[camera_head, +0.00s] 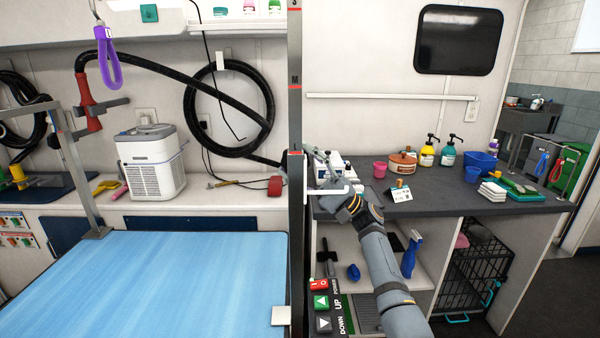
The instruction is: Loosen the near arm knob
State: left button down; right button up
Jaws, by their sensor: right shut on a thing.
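My right gripper (322,160) is just right of the dark upright post, pointing up and to the left. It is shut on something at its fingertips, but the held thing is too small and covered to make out. A white horizontal bar (318,191) crosses in front of the gripper beside the post. I cannot clearly pick out the near arm knob. My left gripper is not in view.
The dark post (296,110), marked S, M and L, stands close in front. Bottles and a pink cup (380,169) stand on the dark counter (450,200). A purple loop (109,62) hangs at upper left. A black hose (190,85) runs behind.

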jog(key=o, duration=1.2)
jog(key=shift+c, duration=0.2)
jog(key=shift+f, duration=0.1)
jog(key=v, duration=1.2)
